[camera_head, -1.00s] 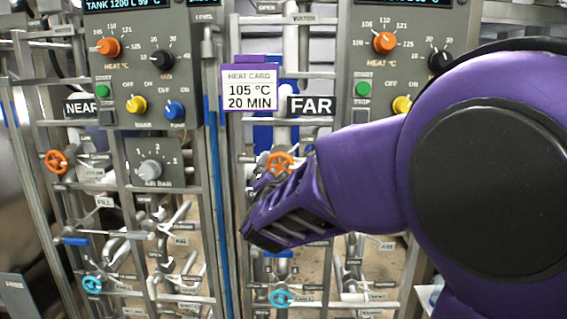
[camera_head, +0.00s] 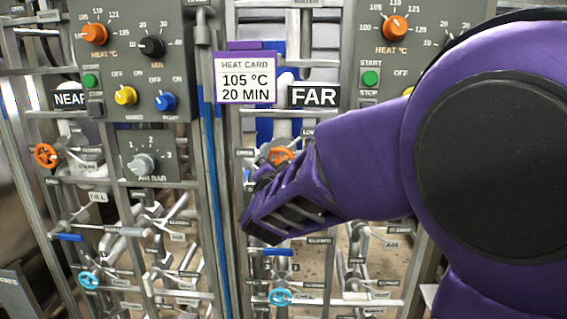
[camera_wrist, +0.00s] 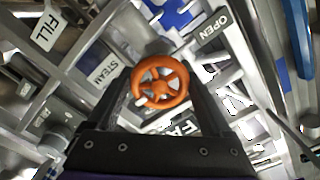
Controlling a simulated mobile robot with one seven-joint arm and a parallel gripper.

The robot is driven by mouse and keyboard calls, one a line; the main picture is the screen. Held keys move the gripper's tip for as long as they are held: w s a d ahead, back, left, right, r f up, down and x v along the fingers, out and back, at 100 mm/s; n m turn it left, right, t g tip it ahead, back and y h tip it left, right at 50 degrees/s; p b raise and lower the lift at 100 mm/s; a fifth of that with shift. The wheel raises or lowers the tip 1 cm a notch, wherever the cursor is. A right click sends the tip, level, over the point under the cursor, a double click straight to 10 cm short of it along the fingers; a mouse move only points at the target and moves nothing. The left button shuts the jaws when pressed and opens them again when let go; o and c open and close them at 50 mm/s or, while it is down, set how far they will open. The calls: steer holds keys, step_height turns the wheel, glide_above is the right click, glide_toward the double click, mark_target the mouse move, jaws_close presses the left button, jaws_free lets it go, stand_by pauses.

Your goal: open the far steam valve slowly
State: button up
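The orange far steam valve wheel (camera_head: 281,155) sits just below the FAR sign, its lower part hidden behind my purple gripper (camera_head: 258,192) in the head view. In the wrist view the same round spoked wheel (camera_wrist: 161,82) faces me near the middle. My gripper's two dark fingers stand apart, one on each side of the wheel. The wheel appears between or just beyond the fingertips; I cannot tell the exact depth or whether they touch it. A STEAM label (camera_wrist: 101,71) and an OPEN label (camera_wrist: 215,29) flank the wheel.
A near orange wheel (camera_head: 46,155) is at the left. Light-blue wheels (camera_head: 281,296) and (camera_head: 88,280) sit low among pipes and levers. The heat card (camera_head: 246,78) reads 105 °C, 20 MIN. A blue vertical pipe (camera_head: 212,200) runs left of my gripper.

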steer(key=c, duration=0.7)
steer(key=shift+n, duration=0.3)
steer(key=n+p, duration=0.1)
steer(key=n, duration=0.2)
steer(key=shift+r+n+p, duration=0.15)
steer(key=shift+n+p, duration=0.15)
steer(key=shift+d+n+p, duration=0.1)
steer(key=shift+n+p, duration=0.7)
steer(key=shift+n, duration=1.5)
steer(key=o, duration=1.2)
steer(key=shift+c, duration=0.2)
